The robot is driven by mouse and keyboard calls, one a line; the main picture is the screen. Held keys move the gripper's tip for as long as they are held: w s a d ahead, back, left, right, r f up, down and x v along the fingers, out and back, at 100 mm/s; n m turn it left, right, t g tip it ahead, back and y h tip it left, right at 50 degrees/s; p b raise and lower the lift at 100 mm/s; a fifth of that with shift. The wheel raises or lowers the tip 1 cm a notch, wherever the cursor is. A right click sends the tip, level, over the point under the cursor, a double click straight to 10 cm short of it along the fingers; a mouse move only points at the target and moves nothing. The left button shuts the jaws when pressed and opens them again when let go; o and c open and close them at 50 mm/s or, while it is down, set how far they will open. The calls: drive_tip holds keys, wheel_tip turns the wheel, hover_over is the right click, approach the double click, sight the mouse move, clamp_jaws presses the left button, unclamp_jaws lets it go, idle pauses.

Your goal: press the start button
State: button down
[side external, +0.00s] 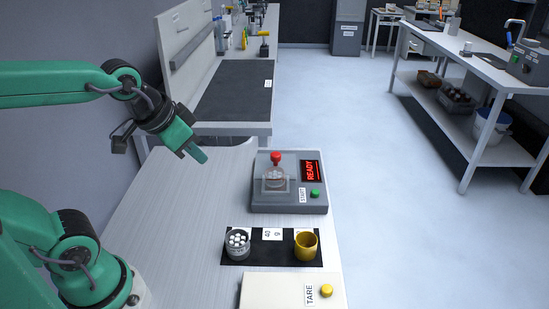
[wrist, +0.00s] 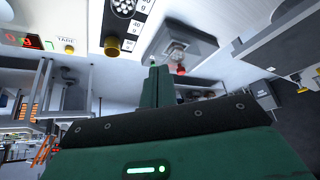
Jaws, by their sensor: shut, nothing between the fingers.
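The green start button (side external: 314,193) sits on the front right of a grey machine (side external: 262,202), beside a label reading START. The machine's red screen (side external: 311,171) reads READY. A clear chamber with a red knob (side external: 276,157) on top stands on its left part. My gripper (side external: 203,157) is shut and empty, in the air to the left of the machine and above the table, well apart from the button. In the wrist view my shut fingers (wrist: 156,72) point toward the machine (wrist: 203,44). I cannot make out the button clearly there.
A black mat (side external: 272,255) in front of the machine holds a cup of white balls (side external: 238,243) and a yellow cup (side external: 306,246). Nearer is a pale box with a yellow TARE button (side external: 326,291). The white table (side external: 172,212) is clear left of the machine.

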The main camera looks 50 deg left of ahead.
drive_tip(key=s, duration=0.2)
drive_tip(key=s+n, duration=0.1)
drive_tip(key=shift+s+a+f, duration=0.1)
drive_tip(key=shift+s+a, duration=0.1)
drive_tip(key=shift+s, duration=0.2)
drive_tip(key=w+d+r+n+g, duration=0.1)
drive_tip(key=w+r+n+g, duration=0.1)
drive_tip(key=w, duration=0.6)
drive_tip(key=w+d+r+n+g, duration=0.1)
drive_tip(key=w+d+r+n, duration=0.1)
drive_tip(key=w, duration=0.7)
drive_tip(key=w+d+f+n+g, duration=0.1)
drive_tip(key=w+d+f+n, duration=0.1)
drive_tip(key=w+f, duration=0.3)
drive_tip(key=w+d+f+n+g, duration=0.2)
drive_tip(key=w+d+f+n, duration=0.1)
drive_tip(key=w, duration=0.8)
drive_tip(key=shift+f, duration=0.85)
